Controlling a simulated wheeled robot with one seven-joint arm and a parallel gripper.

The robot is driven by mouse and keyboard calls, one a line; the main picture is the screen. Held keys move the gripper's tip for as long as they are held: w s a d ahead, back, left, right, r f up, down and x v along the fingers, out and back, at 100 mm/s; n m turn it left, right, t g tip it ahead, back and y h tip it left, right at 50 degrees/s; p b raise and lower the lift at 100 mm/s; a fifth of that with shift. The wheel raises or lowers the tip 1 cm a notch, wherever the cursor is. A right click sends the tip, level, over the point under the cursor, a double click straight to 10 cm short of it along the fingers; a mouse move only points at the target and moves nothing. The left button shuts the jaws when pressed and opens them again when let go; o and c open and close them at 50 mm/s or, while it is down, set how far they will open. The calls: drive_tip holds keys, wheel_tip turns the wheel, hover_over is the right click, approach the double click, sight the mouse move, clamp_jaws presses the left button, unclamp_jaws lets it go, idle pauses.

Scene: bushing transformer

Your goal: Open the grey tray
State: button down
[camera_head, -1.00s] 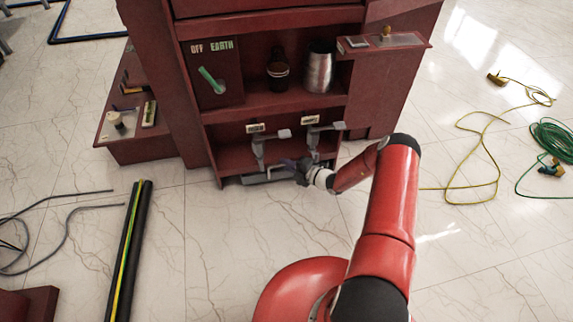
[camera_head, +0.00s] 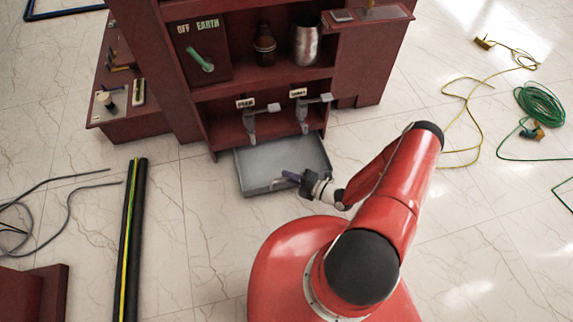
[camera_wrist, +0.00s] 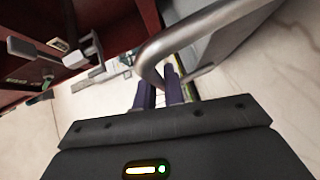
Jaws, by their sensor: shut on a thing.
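The grey tray (camera_head: 262,163) is pulled out from the bottom of the dark red cabinet, low over the floor, and its inside looks empty. My gripper (camera_head: 290,177) is at the tray's front edge. In the wrist view, the fingers of my gripper (camera_wrist: 160,92) are closed around the curved metal handle (camera_wrist: 182,40) of the tray. The exact contact of the fingertips is partly hidden by the handle.
The dark red cabinet (camera_head: 190,100) has two grey levers (camera_head: 304,118) just above the tray. A shelf holds a metal can (camera_head: 306,42) and a brown bottle. A black pole (camera_head: 132,235) lies to the left. Cables (camera_head: 540,105) lie at right.

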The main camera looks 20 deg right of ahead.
drive_tip(key=shift+s, duration=0.35)
drive_tip(key=c, duration=1.5)
unclamp_jaws()
drive_tip(key=shift+d, duration=0.1)
drive_tip(key=v, duration=0.7)
drive_tip(key=shift+s+d, duration=0.2)
drive_tip(key=shift+s, duration=0.1)
